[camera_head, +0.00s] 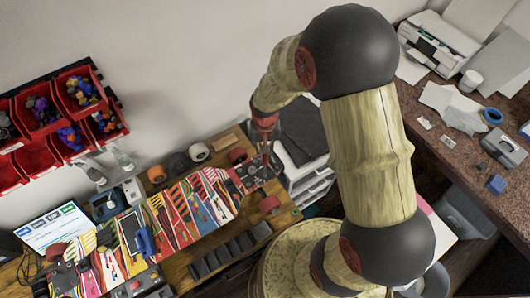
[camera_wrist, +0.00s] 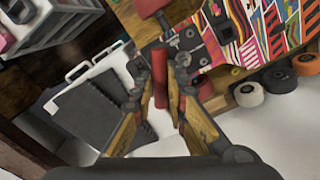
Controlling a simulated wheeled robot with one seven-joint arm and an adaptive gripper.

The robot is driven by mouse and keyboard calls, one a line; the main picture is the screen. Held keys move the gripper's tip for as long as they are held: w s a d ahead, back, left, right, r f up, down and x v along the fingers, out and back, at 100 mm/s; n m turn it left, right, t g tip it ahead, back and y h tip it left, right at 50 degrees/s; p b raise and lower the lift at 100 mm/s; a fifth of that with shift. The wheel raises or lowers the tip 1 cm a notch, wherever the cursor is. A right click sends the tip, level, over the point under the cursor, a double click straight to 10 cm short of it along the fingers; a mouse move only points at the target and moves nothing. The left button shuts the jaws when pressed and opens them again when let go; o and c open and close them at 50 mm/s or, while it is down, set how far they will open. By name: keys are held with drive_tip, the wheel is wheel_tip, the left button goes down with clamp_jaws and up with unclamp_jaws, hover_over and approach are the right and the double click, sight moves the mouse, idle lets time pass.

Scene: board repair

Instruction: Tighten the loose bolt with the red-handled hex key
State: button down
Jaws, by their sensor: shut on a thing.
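My gripper (camera_wrist: 161,82) is shut on the red handle of the hex key (camera_wrist: 160,90), which stands lengthwise between the two fingers in the wrist view. In the head view my gripper (camera_head: 264,152) is over the dark plate (camera_head: 254,173) at the right end of the colourful board. The plate also shows in the wrist view (camera_wrist: 192,42), with several dark bolt heads or holes. I cannot tell which bolt is loose. The key's tip is not clear, so I cannot tell whether it touches a bolt.
Colourful patterned decks (camera_head: 180,210) cover the wooden bench. Loose wheels (camera_head: 199,151) line the wall side. A black tray (camera_head: 230,250) lies in front. White drawers (camera_head: 308,183) stand to the right. Red bins (camera_head: 80,90) hang at left.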

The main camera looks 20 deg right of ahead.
drive_tip(key=shift+m, duration=0.4)
drive_tip(key=shift+r+p, duration=1.65)
drive_tip(key=shift+r, duration=0.85)
wheel_tip(320, 180, up, 6)
drive_tip(key=p, duration=0.4)
drive_tip(key=shift+f, duration=0.15)
